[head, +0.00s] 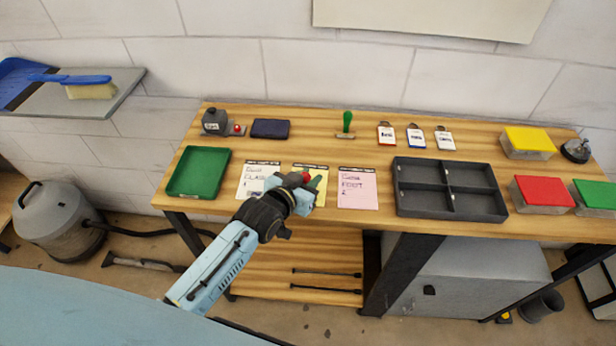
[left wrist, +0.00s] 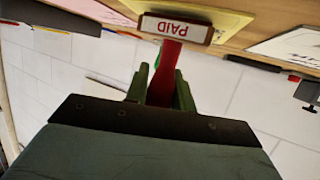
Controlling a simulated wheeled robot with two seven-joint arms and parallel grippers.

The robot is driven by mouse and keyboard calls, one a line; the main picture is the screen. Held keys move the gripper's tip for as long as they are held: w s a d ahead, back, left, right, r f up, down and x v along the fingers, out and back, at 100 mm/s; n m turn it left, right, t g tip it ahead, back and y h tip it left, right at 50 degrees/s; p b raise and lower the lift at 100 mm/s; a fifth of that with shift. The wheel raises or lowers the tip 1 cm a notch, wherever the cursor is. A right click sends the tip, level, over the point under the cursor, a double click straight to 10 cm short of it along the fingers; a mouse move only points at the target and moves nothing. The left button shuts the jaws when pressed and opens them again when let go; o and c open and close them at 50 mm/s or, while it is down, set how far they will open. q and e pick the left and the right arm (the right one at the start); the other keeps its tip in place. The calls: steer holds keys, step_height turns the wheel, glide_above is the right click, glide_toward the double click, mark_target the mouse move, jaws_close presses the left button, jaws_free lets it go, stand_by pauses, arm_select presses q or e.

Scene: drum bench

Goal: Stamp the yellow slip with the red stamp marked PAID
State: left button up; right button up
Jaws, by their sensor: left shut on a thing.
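My left gripper (head: 308,184) is shut on the red stamp, over the yellow slip (head: 319,200) on the bench. In the left wrist view the stamp's red handle (left wrist: 164,78) is between the green fingers (left wrist: 160,88), and its wooden block (left wrist: 176,29) shows the word PAID upside down. The yellow slip (left wrist: 222,18) shows right behind the block; I cannot tell whether they touch. In the head view my gripper hides much of the slip, and only a little red of the stamp (head: 305,176) shows. My right gripper is not in view.
A white slip (head: 250,186) lies left and a pink slip (head: 357,190) right. A green tray (head: 198,172), dark ink pad (head: 270,128), green-handled stamp (head: 347,124) and dark divided tray (head: 450,188) stand around. Yellow-lidded (head: 528,142) and red-lidded boxes (head: 542,192) are far right.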

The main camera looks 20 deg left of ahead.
arm_select(q)
steer(key=shift+f, duration=0.4)
stand_by(0.6)
steer(key=shift+r, duration=0.1)
steer(key=shift+r+p, duration=0.55)
steer(key=shift+p, duration=0.1)
steer(key=shift+r, duration=0.15)
step_height(320, 180, up, 5)
steer(key=p, duration=0.5)
